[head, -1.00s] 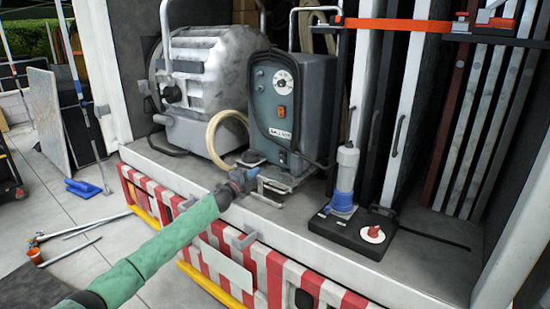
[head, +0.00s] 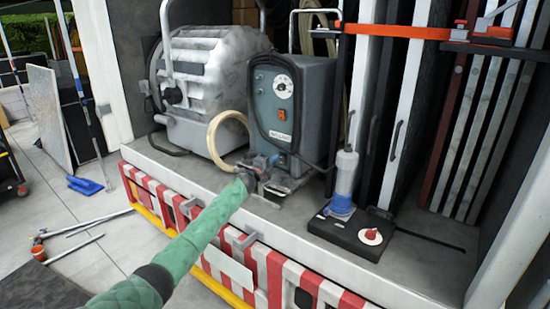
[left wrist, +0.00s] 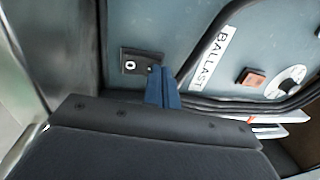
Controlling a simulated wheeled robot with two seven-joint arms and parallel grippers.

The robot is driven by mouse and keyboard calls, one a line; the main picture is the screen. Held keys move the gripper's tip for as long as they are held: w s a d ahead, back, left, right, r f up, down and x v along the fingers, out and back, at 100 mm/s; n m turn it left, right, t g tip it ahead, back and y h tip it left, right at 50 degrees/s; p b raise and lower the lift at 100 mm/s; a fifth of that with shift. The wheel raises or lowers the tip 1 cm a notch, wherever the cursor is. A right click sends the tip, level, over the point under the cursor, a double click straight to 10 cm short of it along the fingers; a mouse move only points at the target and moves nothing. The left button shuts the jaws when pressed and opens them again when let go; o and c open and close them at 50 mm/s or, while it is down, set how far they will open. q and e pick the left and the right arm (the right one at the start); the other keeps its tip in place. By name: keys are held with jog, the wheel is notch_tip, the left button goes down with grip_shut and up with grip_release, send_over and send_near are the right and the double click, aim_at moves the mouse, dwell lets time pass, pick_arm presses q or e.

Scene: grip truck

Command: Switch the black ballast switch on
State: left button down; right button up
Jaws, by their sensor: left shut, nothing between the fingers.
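The ballast (head: 310,100) is a grey-blue box on the truck bed, with a dial, an orange rocker switch (head: 283,116) and a BALLAST label on its front. In the left wrist view a small black switch plate (left wrist: 131,64) with a pale round spot is on the lower panel. Whether it is on or off I cannot tell. My left gripper (head: 270,160) is low in front of the ballast. Its blue fingers (left wrist: 163,88) are shut and empty, just beside the black switch plate; contact is unclear. My right gripper is out of view.
A large lamp (head: 210,75) stands left of the ballast, with a pale hose (head: 212,135) between them. Upright panels fill the back right.

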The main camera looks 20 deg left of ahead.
pick_arm(q)
jog(key=shift+w+d, duration=0.15)
jog(key=shift+w, duration=0.3)
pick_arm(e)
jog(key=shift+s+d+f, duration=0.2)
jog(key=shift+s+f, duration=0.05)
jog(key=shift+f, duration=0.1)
